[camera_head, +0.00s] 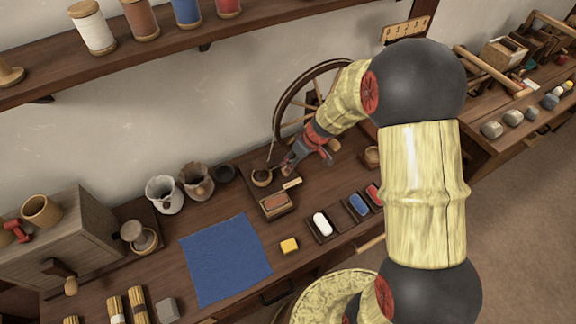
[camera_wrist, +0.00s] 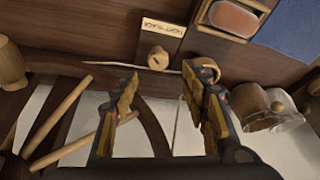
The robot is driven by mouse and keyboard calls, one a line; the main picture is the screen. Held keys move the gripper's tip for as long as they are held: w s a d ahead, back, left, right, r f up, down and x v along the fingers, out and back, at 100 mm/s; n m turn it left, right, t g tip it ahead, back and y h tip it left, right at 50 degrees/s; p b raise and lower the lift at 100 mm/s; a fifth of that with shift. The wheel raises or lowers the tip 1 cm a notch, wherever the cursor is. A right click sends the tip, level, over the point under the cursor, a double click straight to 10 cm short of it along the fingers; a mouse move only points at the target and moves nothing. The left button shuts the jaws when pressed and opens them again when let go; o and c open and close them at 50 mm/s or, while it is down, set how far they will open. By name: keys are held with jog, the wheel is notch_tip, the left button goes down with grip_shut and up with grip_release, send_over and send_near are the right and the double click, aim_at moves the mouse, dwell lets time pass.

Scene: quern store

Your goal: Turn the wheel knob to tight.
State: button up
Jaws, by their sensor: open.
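The small wooden wheel knob (camera_wrist: 158,58) sits on a dark board in the wrist view, below a pale lettered label (camera_wrist: 162,27) whose text is hard to read. In the head view, the label (camera_head: 292,184) lies just in front of my gripper (camera_head: 290,163). My gripper also shows in the wrist view (camera_wrist: 158,84). Its two fingers are apart and the knob lies between their lines, beyond the tips, not visibly touched. A spinning wheel (camera_head: 284,106) stands behind, partly hidden by my arm.
A shelf with spools (camera_head: 92,28) hangs above.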

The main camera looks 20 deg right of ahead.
jog(key=shift+n, duration=0.6)
jog(key=b+x, duration=0.2)
jog(key=x, duration=0.5)
jog(key=shift+w+f+b, duration=0.25)
jog(key=shift+f+b, duration=0.05)
jog(key=shift+f, duration=0.05)
jog(key=shift+c, duration=0.2)
jog(key=c, duration=1.1)
